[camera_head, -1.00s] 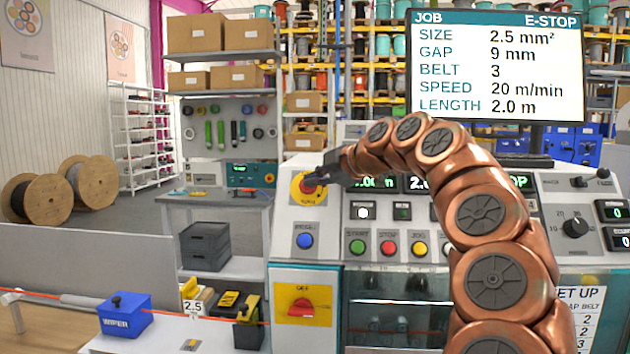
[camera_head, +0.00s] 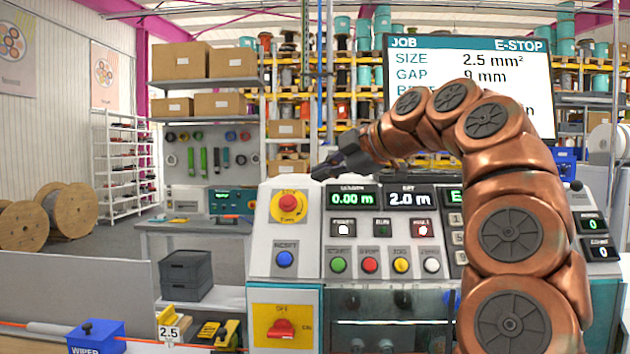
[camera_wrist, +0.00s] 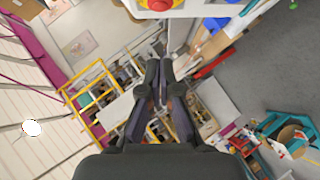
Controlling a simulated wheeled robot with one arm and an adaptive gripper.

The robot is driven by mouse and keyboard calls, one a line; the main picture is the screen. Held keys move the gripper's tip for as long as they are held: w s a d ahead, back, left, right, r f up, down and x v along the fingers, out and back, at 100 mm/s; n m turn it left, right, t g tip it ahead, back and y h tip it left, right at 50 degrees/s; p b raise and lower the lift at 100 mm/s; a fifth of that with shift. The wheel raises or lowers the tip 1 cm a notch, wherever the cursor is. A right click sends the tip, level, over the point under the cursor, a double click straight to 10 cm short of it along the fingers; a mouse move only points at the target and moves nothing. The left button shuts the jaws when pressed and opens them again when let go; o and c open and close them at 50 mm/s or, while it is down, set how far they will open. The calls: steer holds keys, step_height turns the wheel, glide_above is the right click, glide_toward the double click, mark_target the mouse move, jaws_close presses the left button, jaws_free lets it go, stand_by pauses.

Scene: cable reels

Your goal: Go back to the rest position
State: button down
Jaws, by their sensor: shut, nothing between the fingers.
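My gripper (camera_head: 322,172) is up in front of the control panel in the head view, at the end of my copper-coloured arm. It is above and to the right of the red emergency-stop button (camera_head: 289,203) on its yellow plate, apart from it. In the wrist view the two dark fingers (camera_wrist: 155,103) lie close together with nothing held between them. The red button on yellow also shows at the top of the wrist view (camera_wrist: 158,4). The job screen (camera_head: 470,75) reads E-STOP and is partly hidden by my arm.
The console (camera_head: 300,240) carries a blue button (camera_head: 285,259), coloured buttons and a red rotary switch (camera_head: 282,328). A blue wiper block (camera_head: 95,338) sits lower left. Wooden reels (camera_head: 70,210) stand on the floor at left. The space above the console's left side is clear.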

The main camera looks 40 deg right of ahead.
steer(key=shift+s+r, duration=0.1)
steer(key=shift+s, duration=0.1)
stand_by(0.4)
steer(key=shift+a, duration=0.1)
steer(key=w+a+f+m+g+y, duration=0.1)
steer(key=a+f+g, duration=0.2)
steer(key=a+f, duration=0.6)
steer(key=w+a+f+m+g+y, duration=0.1)
steer(key=a+f+g, duration=0.3)
steer(key=a, duration=0.8)
steer(key=s+a+f+m+g+h, duration=0.1)
steer(key=s+a+f+m, duration=0.2)
steer(key=f, duration=0.5)
steer(key=s+a+f+m+g, duration=0.1)
steer(key=s+a+f, duration=0.35)
steer(key=f, duration=0.25)
steer(key=s+f+m+g+h, duration=0.2)
steer(key=s+f+m+g, duration=0.4)
steer(key=s+f, duration=1.3)
steer(key=shift+f+m, duration=0.75)
steer(key=shift+m, duration=0.15)
steer(key=shift+d, duration=0.1)
